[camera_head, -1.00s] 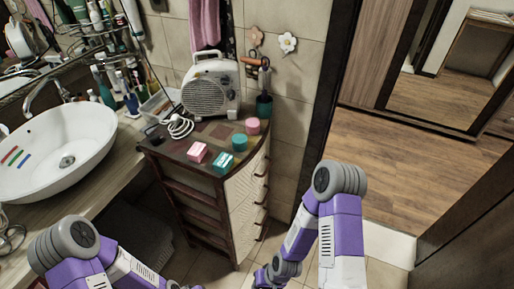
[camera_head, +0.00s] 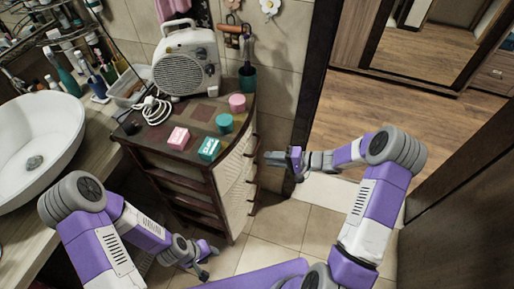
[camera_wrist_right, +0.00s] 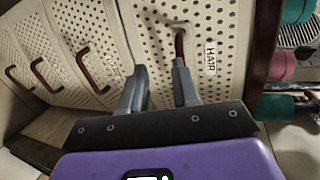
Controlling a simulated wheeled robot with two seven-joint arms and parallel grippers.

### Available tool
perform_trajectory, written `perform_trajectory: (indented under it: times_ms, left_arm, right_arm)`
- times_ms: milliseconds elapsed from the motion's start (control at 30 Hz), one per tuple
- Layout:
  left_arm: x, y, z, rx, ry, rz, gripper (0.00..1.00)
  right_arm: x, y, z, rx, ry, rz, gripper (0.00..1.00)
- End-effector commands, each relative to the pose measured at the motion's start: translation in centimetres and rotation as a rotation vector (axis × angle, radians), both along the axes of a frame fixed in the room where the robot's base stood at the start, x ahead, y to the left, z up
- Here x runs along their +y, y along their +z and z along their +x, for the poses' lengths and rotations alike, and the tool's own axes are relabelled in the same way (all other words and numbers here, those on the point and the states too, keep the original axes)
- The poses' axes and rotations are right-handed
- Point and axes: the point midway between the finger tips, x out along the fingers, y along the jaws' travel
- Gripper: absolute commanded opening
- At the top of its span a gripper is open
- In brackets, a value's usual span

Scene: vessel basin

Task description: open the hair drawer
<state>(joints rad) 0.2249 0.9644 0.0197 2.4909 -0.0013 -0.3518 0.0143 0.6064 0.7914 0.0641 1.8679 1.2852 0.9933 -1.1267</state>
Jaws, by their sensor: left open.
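The hair drawer is the top drawer of a small cabinet; its pale perforated front (camera_wrist_right: 235,40) shows in the right wrist view with a "HAIR" label (camera_wrist_right: 210,57). Its curved brown handle (camera_wrist_right: 180,43) is beside the label. The drawer looks shut. My right gripper (camera_head: 268,158) is at the cabinet's right side; in the right wrist view its fingers (camera_wrist_right: 158,72) are apart. The handle lies just beyond the right fingertip, which hides part of it; I cannot tell whether they touch. My left gripper (camera_head: 210,262) is open and empty, low in front of the cabinet.
Lower drawers with brown handles (camera_wrist_right: 96,71) sit below. On the cabinet top stand a heater (camera_head: 187,68), pink and teal boxes (camera_head: 209,149), round pots (camera_head: 225,123) and a cable. A sink (camera_head: 35,140) is at left. Floor is free right of the cabinet.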

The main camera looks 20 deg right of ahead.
Motion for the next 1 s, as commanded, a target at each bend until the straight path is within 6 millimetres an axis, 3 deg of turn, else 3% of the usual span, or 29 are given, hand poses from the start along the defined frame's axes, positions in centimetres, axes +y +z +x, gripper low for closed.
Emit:
perform_trajectory:
  times_ms: [67, 167, 600, 1000]
  left_arm:
    - [0.0, -0.1, 0.0, 0.0, 0.0, 0.0, 0.43]
    - [0.0, -0.1, 0.0, 0.0, 0.0, 0.0, 0.43]
    - [0.0, -1.1, 0.0, 0.0, 0.0, 0.0, 0.43]
    - [0.0, -1.1, 0.0, 0.0, 0.0, 0.0, 0.43]
  right_arm:
    - [-1.2, 1.4, 1.2, -0.068, -0.035, 0.026, 0.31]
    - [-1.3, 2.1, 2.0, -0.107, -0.053, 0.04, 0.31]
    - [3.7, 0.9, 5.4, -0.107, -0.051, 0.042, 0.31]
    - [4.4, 0.7, 5.9, -0.106, -0.053, 0.041, 0.31]
